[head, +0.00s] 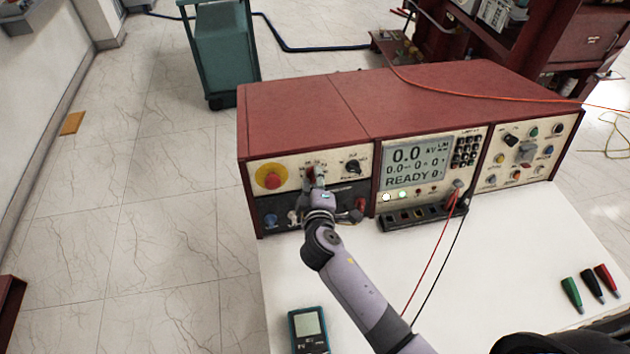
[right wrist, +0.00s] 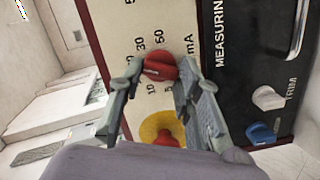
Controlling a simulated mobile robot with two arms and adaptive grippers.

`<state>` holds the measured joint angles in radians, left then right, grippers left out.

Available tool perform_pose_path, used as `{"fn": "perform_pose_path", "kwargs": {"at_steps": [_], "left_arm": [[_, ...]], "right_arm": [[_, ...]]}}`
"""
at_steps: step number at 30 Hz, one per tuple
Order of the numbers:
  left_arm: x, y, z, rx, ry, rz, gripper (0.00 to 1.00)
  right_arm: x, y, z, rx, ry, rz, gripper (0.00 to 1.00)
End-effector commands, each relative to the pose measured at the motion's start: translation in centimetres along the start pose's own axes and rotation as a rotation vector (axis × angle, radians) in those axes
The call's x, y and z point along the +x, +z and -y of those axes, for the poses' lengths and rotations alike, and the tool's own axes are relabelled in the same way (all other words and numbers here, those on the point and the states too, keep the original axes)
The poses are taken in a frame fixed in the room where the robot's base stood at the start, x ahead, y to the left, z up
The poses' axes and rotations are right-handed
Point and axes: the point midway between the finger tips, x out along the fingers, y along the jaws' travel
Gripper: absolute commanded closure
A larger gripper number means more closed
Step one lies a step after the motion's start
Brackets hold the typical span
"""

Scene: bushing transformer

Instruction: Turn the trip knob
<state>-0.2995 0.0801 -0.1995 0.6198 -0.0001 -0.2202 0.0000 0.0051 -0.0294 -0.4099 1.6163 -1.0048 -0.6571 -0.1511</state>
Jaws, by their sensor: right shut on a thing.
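The red trip knob (right wrist: 160,66) sits on a cream panel with a printed mA scale around it. It also shows in the head view (head: 310,172), mostly covered by my right gripper. My right gripper (head: 316,182) reaches the left part of the red test set (head: 300,112). In the right wrist view, its two fingers (right wrist: 157,72) are on either side of the knob and closed on it. The knob's pointer direction is hard to read. My left gripper is not in view.
A red button on a yellow disc (head: 271,180) is left of the knob, and a black knob (head: 352,167) is right. Red and black leads hang from the middle panel. A handheld meter (head: 309,330) and several coloured clips (head: 592,287) lie on the white table (head: 500,260).

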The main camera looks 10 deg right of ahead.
Motion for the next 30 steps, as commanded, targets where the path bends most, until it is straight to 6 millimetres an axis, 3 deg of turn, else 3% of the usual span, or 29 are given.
{"fn": "perform_pose_path", "kwargs": {"at_steps": [20, 21, 30], "left_arm": [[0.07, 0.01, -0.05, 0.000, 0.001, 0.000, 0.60], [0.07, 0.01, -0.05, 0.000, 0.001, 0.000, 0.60], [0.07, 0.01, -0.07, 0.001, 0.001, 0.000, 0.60]], "right_arm": [[-0.01, -0.09, 0.03, -0.062, 0.009, -0.002, 0.96], [-0.02, -0.10, 0.04, -0.061, 0.009, -0.002, 0.67], [-0.01, -0.05, 0.03, -0.061, 0.009, -0.001, 0.48]]}}
